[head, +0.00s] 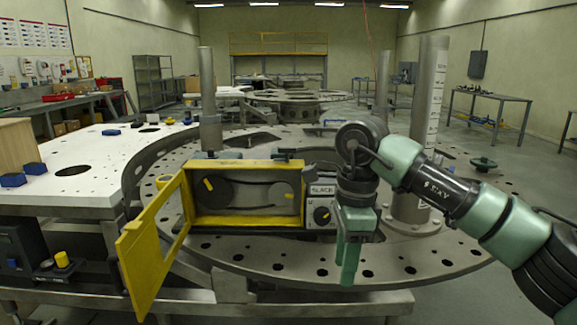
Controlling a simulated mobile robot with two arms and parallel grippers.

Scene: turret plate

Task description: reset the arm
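My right arm comes in from the right, with its wrist bent so that the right gripper (352,262) hangs pointing down. It is in front of the turret ring and just right of the box with the yellow frame. The fingers overlap from this side, so I cannot tell whether they are open or shut. Nothing shows hanging from them. My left gripper is not in view.
A yellow-framed box (247,215) stands on the metal turret ring (290,262), its yellow door (150,262) swung open to the left. A control panel with a black knob (322,215) sits beside it. A tall steel post (425,130) rises behind my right arm. A white table (100,160) is at left.

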